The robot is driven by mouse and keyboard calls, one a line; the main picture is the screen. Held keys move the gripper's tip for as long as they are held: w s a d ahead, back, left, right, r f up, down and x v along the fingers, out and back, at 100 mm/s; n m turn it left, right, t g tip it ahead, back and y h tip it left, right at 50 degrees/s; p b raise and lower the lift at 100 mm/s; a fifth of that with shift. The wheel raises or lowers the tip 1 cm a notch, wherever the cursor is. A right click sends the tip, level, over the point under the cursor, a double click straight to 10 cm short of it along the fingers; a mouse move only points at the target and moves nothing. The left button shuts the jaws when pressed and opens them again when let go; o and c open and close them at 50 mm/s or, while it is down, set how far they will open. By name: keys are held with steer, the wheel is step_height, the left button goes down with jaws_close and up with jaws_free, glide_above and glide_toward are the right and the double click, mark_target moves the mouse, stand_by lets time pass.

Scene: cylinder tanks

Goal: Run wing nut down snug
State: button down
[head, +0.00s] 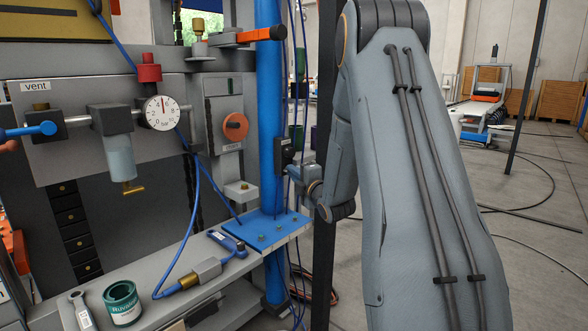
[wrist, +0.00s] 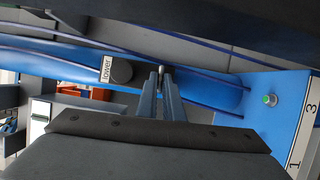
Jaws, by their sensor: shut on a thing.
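My gripper (wrist: 161,74) is shut, its two narrow fingers close together in the wrist view. A small grey metal piece (wrist: 162,68) shows between the fingertips, in front of the blue column (wrist: 205,86). It looks like the wing nut, but the fingers hide most of it and its wings cannot be made out. A dark round knob (wrist: 121,70) with a "lower" label (wrist: 105,69) is close to the left of the fingertips. In the head view my gripper is small beside the blue column (head: 269,110), and the wing nut cannot be made out there.
A blue plate (head: 262,230) with several studs lies on the grey ledge (head: 205,250) below my gripper. A green can (head: 122,303) and blue hose stand further left. A gauge (head: 161,113) is on the panel. Thin cables run along the column.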

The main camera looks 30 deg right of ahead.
steer(key=m+g+y+p, duration=0.1)
steer(key=m+p, duration=0.2)
steer(key=p, duration=0.2)
steer(key=m+g+y+p, duration=0.1)
steer(key=m+g+p, duration=0.1)
steer(key=p, duration=0.3)
steer(key=r+m+g+y+p, duration=0.1)
steer(key=m+p, duration=0.3)
steer(key=m, duration=0.1)
steer(key=shift+d+p, duration=0.3)
steer(key=shift+p, duration=0.1)
steer(key=shift+w, duration=0.1)
steer(key=c, duration=1.9)
jaws_free()
steer(key=v, duration=0.8)
